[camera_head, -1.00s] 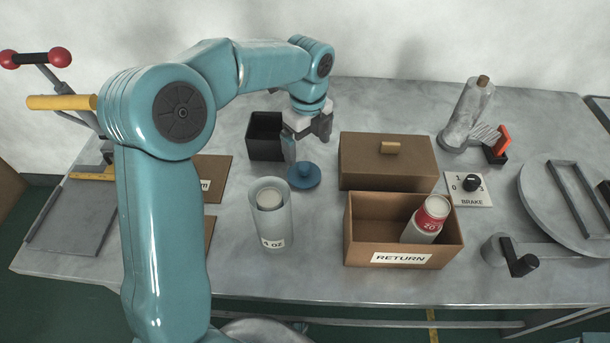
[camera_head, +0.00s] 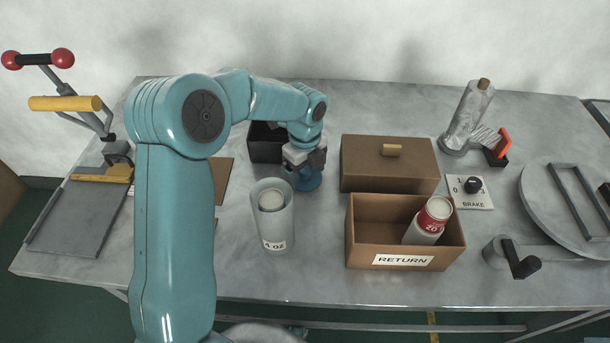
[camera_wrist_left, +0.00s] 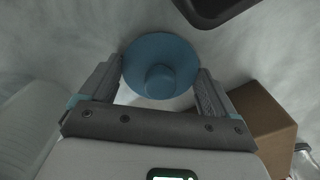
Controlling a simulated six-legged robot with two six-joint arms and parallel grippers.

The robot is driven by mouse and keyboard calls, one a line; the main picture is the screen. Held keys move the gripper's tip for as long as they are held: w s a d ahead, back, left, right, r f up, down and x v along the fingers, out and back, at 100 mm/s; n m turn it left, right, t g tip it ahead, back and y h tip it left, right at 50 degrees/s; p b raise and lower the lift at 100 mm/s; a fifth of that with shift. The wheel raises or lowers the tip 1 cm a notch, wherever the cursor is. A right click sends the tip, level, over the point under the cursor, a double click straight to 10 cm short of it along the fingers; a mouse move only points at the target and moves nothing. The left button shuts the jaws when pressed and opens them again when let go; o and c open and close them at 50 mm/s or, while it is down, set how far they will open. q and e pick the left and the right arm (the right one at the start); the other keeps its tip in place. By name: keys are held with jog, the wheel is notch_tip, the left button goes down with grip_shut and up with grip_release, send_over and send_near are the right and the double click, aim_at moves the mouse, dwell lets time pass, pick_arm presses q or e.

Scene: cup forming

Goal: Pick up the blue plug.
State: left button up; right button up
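The blue plug (camera_head: 308,180) is a round disc with a knob, on the metal table in the head view, partly hidden under my left gripper (camera_head: 305,168). In the left wrist view the blue plug (camera_wrist_left: 160,68) shows between the two fingers of my left gripper (camera_wrist_left: 160,85). The fingers are spread, one on each side of the disc, close to its edges. I cannot tell whether they touch it. My right gripper is not in view.
The RETURN box (camera_head: 375,236) holding a red-and-white can (camera_head: 429,221) and a lidded brown box (camera_head: 390,165) are to the right.

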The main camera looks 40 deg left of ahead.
aim_at(306, 169)
pick_arm(q)
jog(key=shift+w+f, duration=0.1)
jog(key=c, duration=0.3)
notch_tip(306, 169, up, 20)
jog(key=shift+r+p, duration=0.1)
jog(key=shift+p, duration=1.05)
